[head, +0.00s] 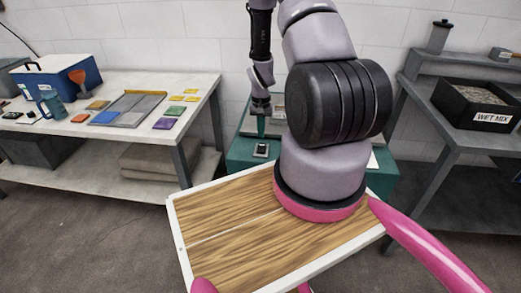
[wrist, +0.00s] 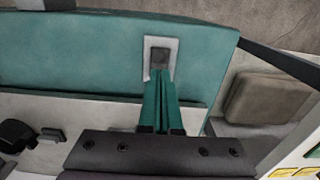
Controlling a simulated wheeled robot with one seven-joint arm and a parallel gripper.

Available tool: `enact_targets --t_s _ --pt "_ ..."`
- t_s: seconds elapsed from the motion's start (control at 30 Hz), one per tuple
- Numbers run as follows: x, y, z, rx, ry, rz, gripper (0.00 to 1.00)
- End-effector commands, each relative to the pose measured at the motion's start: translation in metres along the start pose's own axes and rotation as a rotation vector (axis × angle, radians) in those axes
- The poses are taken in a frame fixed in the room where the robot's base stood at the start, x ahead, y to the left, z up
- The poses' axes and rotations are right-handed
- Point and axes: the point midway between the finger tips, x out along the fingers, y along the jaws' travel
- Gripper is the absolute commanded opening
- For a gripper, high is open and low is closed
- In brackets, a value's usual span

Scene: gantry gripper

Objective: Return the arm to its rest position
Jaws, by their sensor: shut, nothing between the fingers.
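My gripper (head: 261,126) hangs pointing down over the teal cabinet at the back, with my arm stretched out forward. Its teal fingers (wrist: 160,101) lie together in the wrist view, with nothing between them. Just beyond the tips is a light grey plate with a dark square in it (wrist: 160,58), which also shows in the head view (head: 261,150). I cannot tell whether the tips touch the plate.
The teal cabinet (head: 239,155) stands between two benches, partly hidden by my arm. The left bench (head: 202,92) holds a blue box (head: 84,78), a grey tray and several coloured tiles. The right bench holds a black "WET MIX" bin (head: 452,107). A white wall is behind.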

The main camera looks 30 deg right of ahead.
Motion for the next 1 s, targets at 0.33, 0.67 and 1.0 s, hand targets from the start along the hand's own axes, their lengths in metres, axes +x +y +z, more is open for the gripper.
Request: enact_targets --t_s 0.33,0.67,1.0 --pt "-0.009 0.000 0.001 0.000 -0.001 0.000 0.00" --pt "-0.010 0.000 0.000 0.000 0.000 -0.001 0.00" --pt "-0.132 -0.030 -0.010 -0.026 0.094 -0.072 0.00"
